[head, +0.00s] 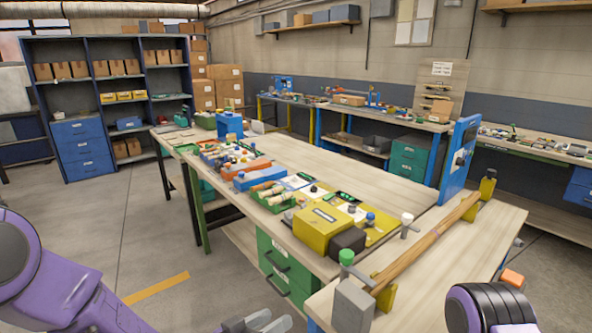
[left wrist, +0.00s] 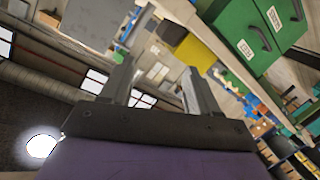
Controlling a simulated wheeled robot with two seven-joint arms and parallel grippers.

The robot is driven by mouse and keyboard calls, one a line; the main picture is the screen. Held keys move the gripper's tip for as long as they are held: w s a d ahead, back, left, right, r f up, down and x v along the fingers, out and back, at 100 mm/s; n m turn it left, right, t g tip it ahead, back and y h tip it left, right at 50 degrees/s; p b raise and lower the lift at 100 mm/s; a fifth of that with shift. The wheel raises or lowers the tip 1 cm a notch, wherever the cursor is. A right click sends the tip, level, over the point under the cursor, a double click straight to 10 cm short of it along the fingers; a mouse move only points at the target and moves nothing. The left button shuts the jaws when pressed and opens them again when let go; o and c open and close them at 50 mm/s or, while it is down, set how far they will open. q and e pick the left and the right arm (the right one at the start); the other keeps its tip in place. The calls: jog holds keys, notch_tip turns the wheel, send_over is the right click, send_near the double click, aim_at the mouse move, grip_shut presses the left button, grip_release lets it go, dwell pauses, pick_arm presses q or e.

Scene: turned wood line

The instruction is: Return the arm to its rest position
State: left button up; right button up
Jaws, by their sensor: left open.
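My left arm (head: 70,290) comes in from the lower left, purple with a dark joint. My left gripper (head: 258,321) shows at the bottom edge of the head view, grey, in front of the bench and partly cut off. In the left wrist view the left gripper (left wrist: 160,65) has its two fingers apart, with nothing between them. A part of my right arm (head: 490,306), purple and black, shows at the lower right of the head view. My right gripper is outside both views.
A wooden bench (head: 310,163) runs ahead with a yellow box (head: 323,229), tools and trays on it. Green drawers (head: 283,270) hang under it. A lathe-like stand holds a long wooden bar (head: 428,243) at the right. Open floor (head: 150,235) lies left of the bench.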

pick_arm(q)
jog(key=s+a+f+n+g+y, duration=0.1)
jog(key=s+a+f+n+y, duration=0.25)
jog(key=a+f, duration=0.35)
jog(key=s+a+f+n+g+y, duration=0.1)
jog(key=s+a+f+n+y, duration=0.1)
jog(key=a+f+n+y, duration=0.45)
jog(key=s+a+f+g+y, duration=0.1)
jog(key=s+a+f+g, duration=0.1)
jog(key=s, duration=0.5)
jog(key=s+a+f+g+y, duration=0.2)
jog(key=s+a+f, duration=0.3)
jog(key=s+f, duration=0.1)
jog(key=s+a+f+g+y, duration=0.1)
jog(key=s+a+f, duration=0.3)
jog(key=s, duration=0.5)
jog(key=shift+f+g, duration=0.55)
jog(key=shift+g, duration=0.05)
jog(key=shift+a, duration=0.1)
